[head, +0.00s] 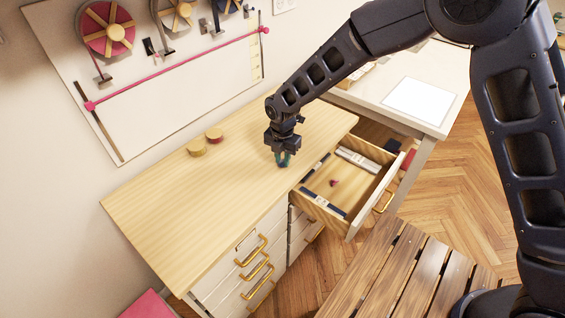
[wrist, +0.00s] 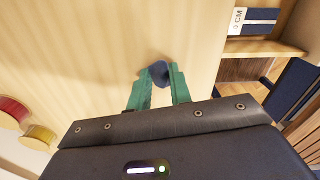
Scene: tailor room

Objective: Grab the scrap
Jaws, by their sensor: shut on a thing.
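My gripper (head: 283,161) is over the wooden cabinet top (head: 215,210), close to the edge beside the open drawer. In the wrist view its green fingers (wrist: 157,86) are closed on a small dark blue scrap (wrist: 158,71). The scrap looks rounded and bunched, and part of it is hidden between the fingers. A soft shadow lies beside it on the wood. I cannot tell whether the scrap touches the cabinet top. In the head view the fingers mostly hide it.
The open drawer (head: 374,194) to the right holds a small red piece (head: 334,183), a pale ruler-like bar (head: 358,160) and dark-and-white packets (head: 323,204). Two round tins (head: 196,147) stand at the back. A slatted wooden seat (head: 400,270) is in front. The cabinet top's left is clear.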

